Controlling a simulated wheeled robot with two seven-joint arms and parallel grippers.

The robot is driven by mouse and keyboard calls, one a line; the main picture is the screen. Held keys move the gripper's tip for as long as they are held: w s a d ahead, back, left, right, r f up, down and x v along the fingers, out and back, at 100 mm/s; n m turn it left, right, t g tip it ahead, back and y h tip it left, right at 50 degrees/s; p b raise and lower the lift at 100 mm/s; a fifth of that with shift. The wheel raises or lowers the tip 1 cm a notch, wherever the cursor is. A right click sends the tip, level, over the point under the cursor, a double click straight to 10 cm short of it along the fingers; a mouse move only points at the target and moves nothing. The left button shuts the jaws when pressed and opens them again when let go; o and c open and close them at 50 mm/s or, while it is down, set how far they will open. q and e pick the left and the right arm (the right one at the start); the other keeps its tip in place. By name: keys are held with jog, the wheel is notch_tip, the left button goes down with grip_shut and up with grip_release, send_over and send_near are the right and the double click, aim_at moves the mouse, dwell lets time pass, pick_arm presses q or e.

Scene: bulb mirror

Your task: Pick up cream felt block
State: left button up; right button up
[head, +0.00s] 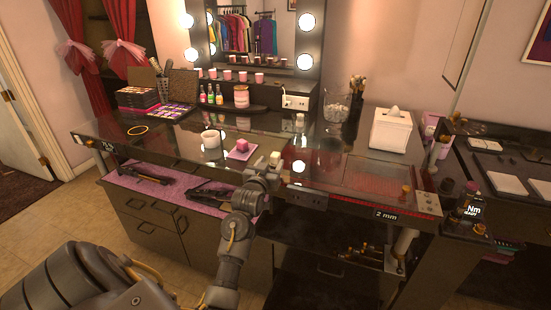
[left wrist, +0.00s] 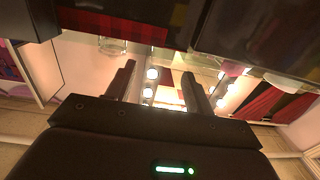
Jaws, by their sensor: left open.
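A small cream block (head: 275,158), likely the felt block, shows on the dark glossy vanity top just beyond my left gripper (head: 263,172), partly hidden by it. In the head view I cannot tell whether the fingers touch it. In the left wrist view my left gripper (left wrist: 158,88) has its two fingers apart, with no block seen between them. A pink block (head: 242,145) sits on a pink square to the left of the cream one. My right gripper is not in view.
A white round jar (head: 211,139) stands left of the pink block. A tissue box (head: 391,130) and dark brush holder (head: 352,125) stand to the right. A lit mirror (head: 247,35) rises behind. The vanity's raised front edge runs below the blocks.

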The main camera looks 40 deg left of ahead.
aim_at(276, 154)
pick_arm(q)
jog(key=shift+w+a, duration=0.2)
jog(key=shift+w, duration=0.45)
jog(key=shift+w+a+f, duration=0.1)
jog(key=shift+a, duration=0.05)
jog(key=shift+a+r, duration=0.15)
jog(key=shift+r, duration=0.1)
jog(key=p+x, duration=0.1)
jog(key=x, duration=0.2)
jog(key=shift+w+p, duration=0.3)
jog(key=shift+w, duration=0.05)
jog(key=shift+w+a+f, duration=0.1)
jog(key=shift+w+a, duration=0.1)
jog(key=shift+w, duration=0.35)
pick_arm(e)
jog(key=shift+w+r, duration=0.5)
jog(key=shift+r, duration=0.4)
pick_arm(q)
jog(key=shift+c, duration=0.3)
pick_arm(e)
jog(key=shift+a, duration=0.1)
pick_arm(q)
jog(key=c, duration=1)
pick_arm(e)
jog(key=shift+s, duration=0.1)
